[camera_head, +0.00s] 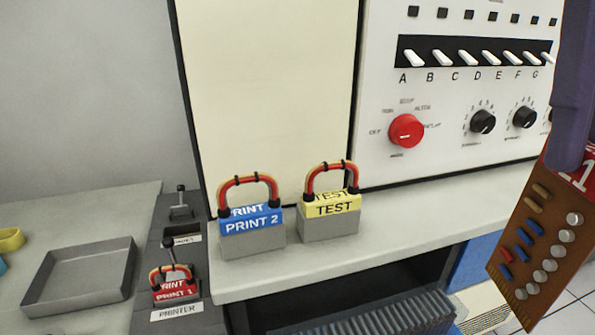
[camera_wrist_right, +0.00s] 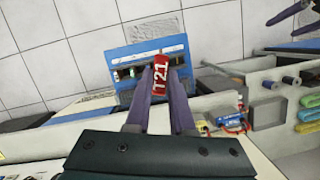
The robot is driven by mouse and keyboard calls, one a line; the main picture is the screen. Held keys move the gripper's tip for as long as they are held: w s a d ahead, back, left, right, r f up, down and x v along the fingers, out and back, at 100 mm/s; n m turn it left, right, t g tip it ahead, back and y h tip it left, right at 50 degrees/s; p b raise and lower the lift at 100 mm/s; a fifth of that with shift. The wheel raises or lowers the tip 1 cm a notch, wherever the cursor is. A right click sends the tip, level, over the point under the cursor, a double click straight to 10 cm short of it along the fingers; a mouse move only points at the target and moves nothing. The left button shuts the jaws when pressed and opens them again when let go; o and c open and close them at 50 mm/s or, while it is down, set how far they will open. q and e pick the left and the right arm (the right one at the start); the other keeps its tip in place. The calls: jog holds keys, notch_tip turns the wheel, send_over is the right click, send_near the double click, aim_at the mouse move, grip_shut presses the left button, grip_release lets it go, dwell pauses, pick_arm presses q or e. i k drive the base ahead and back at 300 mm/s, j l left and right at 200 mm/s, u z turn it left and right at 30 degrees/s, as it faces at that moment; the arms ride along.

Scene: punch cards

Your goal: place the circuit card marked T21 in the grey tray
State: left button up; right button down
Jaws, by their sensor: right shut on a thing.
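The circuit card (camera_head: 538,245) is brown with a red end, blue, red and tan parts and silver round pieces. In the head view "1" shows on its red end; in the right wrist view the red edge of the card (camera_wrist_right: 159,82) reads T21. My right gripper (camera_wrist_right: 160,76) is shut on this end, and the card hangs tilted at the right of the head view. The grey tray (camera_head: 85,303) is shallow, looks empty and lies at the far left, well away from the card. Purple fingers, apparently my left gripper (camera_wrist_right: 298,20), show at the right wrist view's top right corner.
A PRINT 2 block (camera_head: 252,240) and a TEST block (camera_head: 330,222), both with looped handles, stand on the counter (camera_head: 400,212). A PRINT 1 block (camera_head: 176,292) sits beside the tray. A switch panel (camera_head: 450,150) rises behind. A blue slotted unit (camera_wrist_right: 118,60) lies beyond the card.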

aim_at(88, 280)
jog(key=i+j+u, duration=0.1)
jog(key=j, duration=0.3)
jog(key=i+j, duration=0.15)
jog(key=j, duration=0.25)
jog(key=i+j+u, duration=0.15)
jog(key=j, duration=0.3)
jog(key=i+j+u, duration=0.1)
jog(key=j, duration=0.3)
jog(key=i+j, duration=0.15)
jog(key=j, duration=0.2)
jog(key=i+j+u, duration=0.15)
jog(key=j, duration=0.25)
